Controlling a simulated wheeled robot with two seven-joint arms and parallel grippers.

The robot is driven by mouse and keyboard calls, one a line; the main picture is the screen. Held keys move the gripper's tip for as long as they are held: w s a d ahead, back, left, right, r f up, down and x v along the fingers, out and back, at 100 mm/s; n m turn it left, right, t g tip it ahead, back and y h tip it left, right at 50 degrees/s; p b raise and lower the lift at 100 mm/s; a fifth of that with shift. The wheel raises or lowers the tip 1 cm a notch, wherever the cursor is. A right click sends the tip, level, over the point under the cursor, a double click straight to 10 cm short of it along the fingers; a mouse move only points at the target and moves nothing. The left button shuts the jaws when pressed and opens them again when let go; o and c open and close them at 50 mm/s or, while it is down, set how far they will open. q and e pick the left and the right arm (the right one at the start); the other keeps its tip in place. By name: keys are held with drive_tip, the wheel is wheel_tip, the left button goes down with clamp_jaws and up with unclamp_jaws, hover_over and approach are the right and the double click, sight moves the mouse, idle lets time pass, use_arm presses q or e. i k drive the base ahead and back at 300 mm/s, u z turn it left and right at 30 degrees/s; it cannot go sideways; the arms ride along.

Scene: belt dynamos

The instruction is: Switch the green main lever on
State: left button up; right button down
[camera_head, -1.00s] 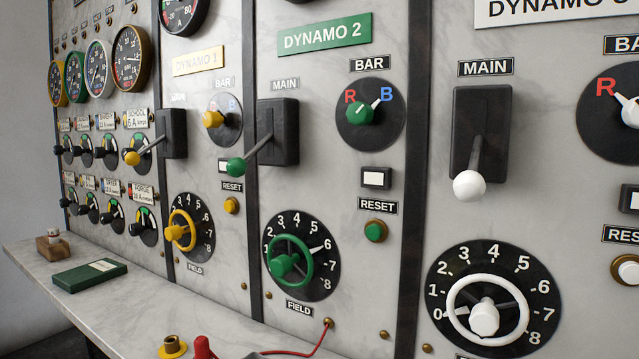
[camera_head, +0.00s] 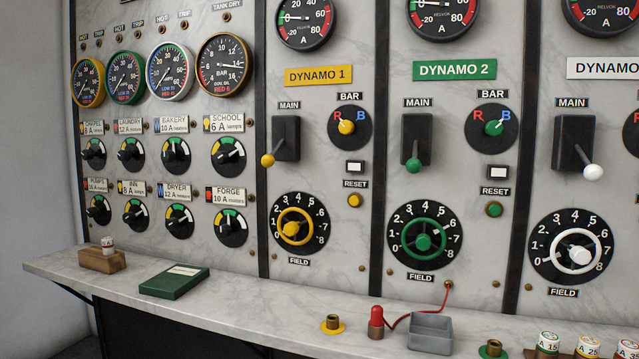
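The green main lever (camera_head: 414,165) is a green ball on a short rod in a black slotted housing (camera_head: 417,136), under the green DYNAMO 2 plate (camera_head: 454,69). Its knob hangs at the housing's lower end, pointing down and outward. Beside it are the green bar selector (camera_head: 493,127), with its white pointer towards the blue B, and a blank white indicator (camera_head: 498,172). Below are the green reset button (camera_head: 494,209) and the green field wheel (camera_head: 424,241). Neither of my grippers is in view.
The yellow main lever (camera_head: 268,160) and white main lever (camera_head: 593,171) flank it. The marble shelf (camera_head: 235,309) holds a green book (camera_head: 174,281), a wooden block (camera_head: 102,260), a red plug (camera_head: 376,322), a grey tray (camera_head: 430,334) and several fuses (camera_head: 588,347). Space before the panel looks clear.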

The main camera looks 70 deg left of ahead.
sight(413, 166)
drive_tip(key=k, duration=0.3)
drive_tip(key=u, duration=2.1)
drive_tip(key=i, duration=0.5)
drive_tip(key=z, duration=0.05)
